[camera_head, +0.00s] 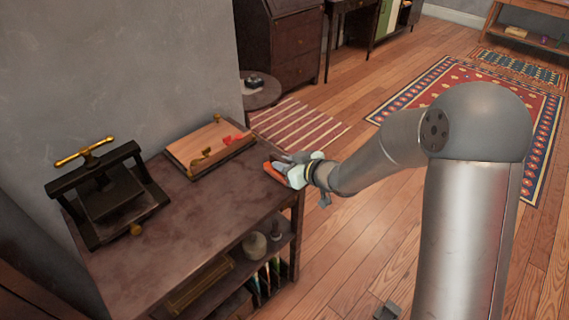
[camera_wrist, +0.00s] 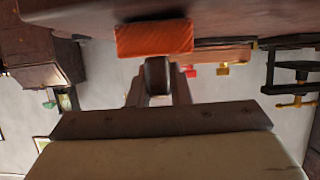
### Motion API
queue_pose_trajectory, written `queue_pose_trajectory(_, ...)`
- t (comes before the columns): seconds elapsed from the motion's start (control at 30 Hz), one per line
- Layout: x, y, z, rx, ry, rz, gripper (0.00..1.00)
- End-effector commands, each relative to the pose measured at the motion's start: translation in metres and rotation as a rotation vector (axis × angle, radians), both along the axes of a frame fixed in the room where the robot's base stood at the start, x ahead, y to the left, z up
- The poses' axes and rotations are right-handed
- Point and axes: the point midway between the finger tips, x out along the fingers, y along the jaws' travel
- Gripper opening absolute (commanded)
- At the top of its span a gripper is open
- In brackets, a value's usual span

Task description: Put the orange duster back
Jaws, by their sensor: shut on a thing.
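The orange duster (camera_head: 273,173) is at the tip of my gripper (camera_head: 286,167), at the right edge of the dark wooden table (camera_head: 200,215). In the wrist view the duster (camera_wrist: 154,38) shows as a flat orange block just beyond the fingers of my gripper (camera_wrist: 158,78). My gripper is shut on it; a dark part shows between the fingers. The table's brown surface (camera_wrist: 100,14) fills the top of the wrist view, close to the duster. I cannot tell whether the duster touches the table.
A black press with a brass handle (camera_head: 85,152) stands at the table's left. A wooden board with brass and red parts (camera_head: 208,145) lies at the back. The table's middle is clear. The shelf below holds a round jar (camera_head: 254,245) and several upright items.

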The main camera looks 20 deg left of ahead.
Motion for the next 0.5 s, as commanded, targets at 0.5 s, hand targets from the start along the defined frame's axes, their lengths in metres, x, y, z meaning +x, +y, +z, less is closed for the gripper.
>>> queue_pose_trajectory(0.5,-0.0001,0.0,-0.0003,0.0,0.0,0.0,0.4)
